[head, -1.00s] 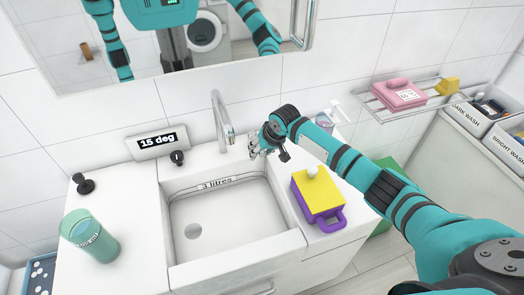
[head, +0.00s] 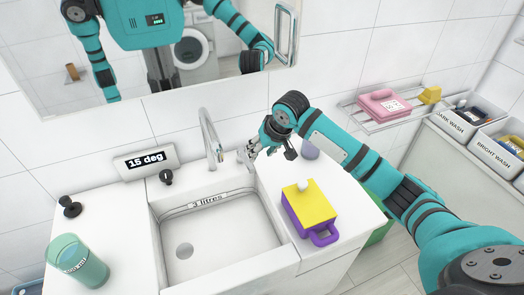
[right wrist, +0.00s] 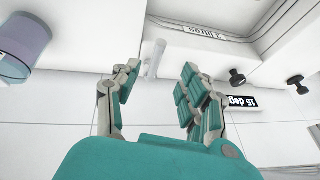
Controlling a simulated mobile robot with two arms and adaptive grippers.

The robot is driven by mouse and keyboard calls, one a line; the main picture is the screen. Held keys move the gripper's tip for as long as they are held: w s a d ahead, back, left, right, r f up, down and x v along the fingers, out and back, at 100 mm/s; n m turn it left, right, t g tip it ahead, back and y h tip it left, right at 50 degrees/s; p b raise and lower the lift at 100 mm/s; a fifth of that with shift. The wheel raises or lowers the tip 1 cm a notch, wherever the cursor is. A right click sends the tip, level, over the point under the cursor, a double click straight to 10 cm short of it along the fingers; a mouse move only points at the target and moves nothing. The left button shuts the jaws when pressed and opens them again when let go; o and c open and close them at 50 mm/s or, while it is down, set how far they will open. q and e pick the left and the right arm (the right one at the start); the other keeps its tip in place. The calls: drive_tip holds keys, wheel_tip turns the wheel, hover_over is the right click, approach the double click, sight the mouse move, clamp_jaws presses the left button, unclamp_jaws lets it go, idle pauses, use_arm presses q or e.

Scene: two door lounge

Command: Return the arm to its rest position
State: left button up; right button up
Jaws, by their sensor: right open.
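My right arm comes in from the right in the head view. Its gripper (head: 248,157) is open and empty, in the air just right of the tap (head: 210,140) at the back of the white sink (head: 270,222). In the right wrist view its spread fingers (right wrist: 158,82) show with nothing between them in their grasp. A pale upright part, which looks like the tap, shows beyond the fingers. My left gripper is not in view.
A yellow and purple box-shaped jug (head: 310,202) stands on the counter right of the sink. A green cup (head: 77,262) stands at the left. A mirror (head: 200,50) hangs behind. A lilac cup (head: 310,149) sits near my arm. A wall rack (head: 385,115) holds a pink item.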

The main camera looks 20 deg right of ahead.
idle(0.4)
drive_tip(key=s+a+f+n, duration=0.2)
drive_tip(key=s+a+f, duration=0.25)
drive_tip(key=s, duration=0.25)
drive_tip(key=s+a+f+n, duration=0.1)
drive_tip(key=s+a+f, duration=0.35)
drive_tip(key=s, duration=0.35)
drive_tip(key=shift+n, duration=0.3)
drive_tip(key=s, duration=0.3)
drive_tip(key=s+f, duration=0.1)
drive_tip(key=s, duration=0.5)
drive_tip(key=shift+s+d+f, duration=0.15)
drive_tip(key=shift+d+f, duration=0.2)
drive_tip(key=shift+f, duration=0.05)
drive_tip(key=s+d+g+h, duration=0.1)
drive_tip(key=s+d, duration=0.3)
drive_tip(key=s, duration=0.6)
wheel_tip(320, 180, down, 28)
drive_tip(key=s+g+b, duration=0.1)
drive_tip(key=s+b, duration=0.1)
drive_tip(key=s+d+f+g+b, duration=0.1)
drive_tip(key=s+d+f, duration=0.2)
drive_tip(key=s+f, duration=1.3)
drive_tip(key=shift+d+f+g+h, duration=0.15)
drive_tip(key=shift+f+g+h, duration=0.15)
drive_tip(key=shift+f+h, duration=0.1)
